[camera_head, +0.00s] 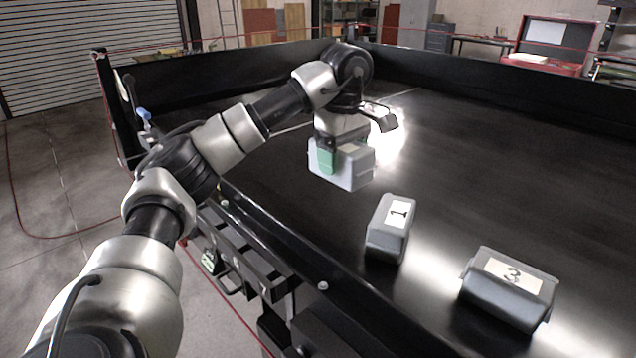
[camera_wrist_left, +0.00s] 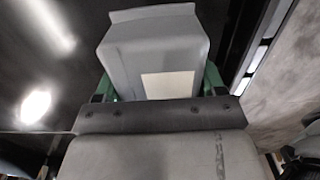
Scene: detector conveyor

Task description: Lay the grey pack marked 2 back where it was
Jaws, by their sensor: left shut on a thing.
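My left gripper (camera_head: 338,160) is shut on a grey pack (camera_head: 350,172), with a green finger against its side. The pack appears held above the dark belt (camera_head: 440,150), toward its far left part; I cannot tell the exact height. In the left wrist view the pack (camera_wrist_left: 155,50) sits between the green fingers (camera_wrist_left: 160,85). A pale label (camera_wrist_left: 168,86) shows partly on it, but no number can be read. The grey pack marked 1 (camera_head: 390,230) and the grey pack marked 3 (camera_head: 508,288) lie on the belt nearer to me. My right gripper is not in view.
Black side walls (camera_head: 500,80) edge the belt at the back, and a black rail (camera_head: 290,250) runs along its near left side. The belt is bare at the right and behind the held pack. A red case (camera_head: 545,50) stands beyond the back wall.

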